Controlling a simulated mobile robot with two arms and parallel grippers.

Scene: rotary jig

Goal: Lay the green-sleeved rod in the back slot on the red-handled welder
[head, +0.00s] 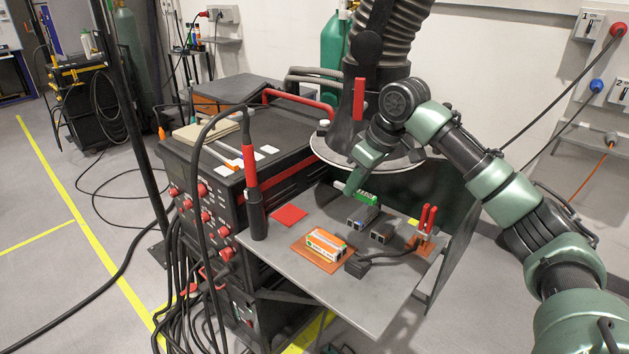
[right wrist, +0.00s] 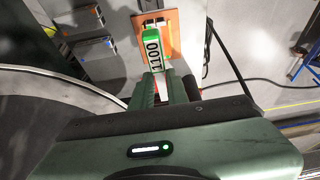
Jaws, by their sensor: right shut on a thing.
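The green-sleeved rod shows its green sleeve (head: 364,196) in the head view, with a pale end at its left, just under my right gripper (head: 352,180). In the right wrist view the sleeve (right wrist: 152,50) carries the marking 1100. My right gripper's fingers (right wrist: 164,90) are shut on the rod's pale part below the sleeve. The rod appears to be above the grey shelf. The welder (head: 214,186) is the black and red box at left, with a red handle (head: 302,97) along its top. An orange-sleeved rod (head: 230,142) lies on its top. My left gripper is not in view.
The grey shelf (head: 365,300) holds an orange and white box (head: 326,243) on a copper plate, two dark boxes (head: 362,217), a red pad (head: 289,215) and red-handled tools (head: 427,218). A red and black torch (head: 250,165) stands upright between shelf and welder.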

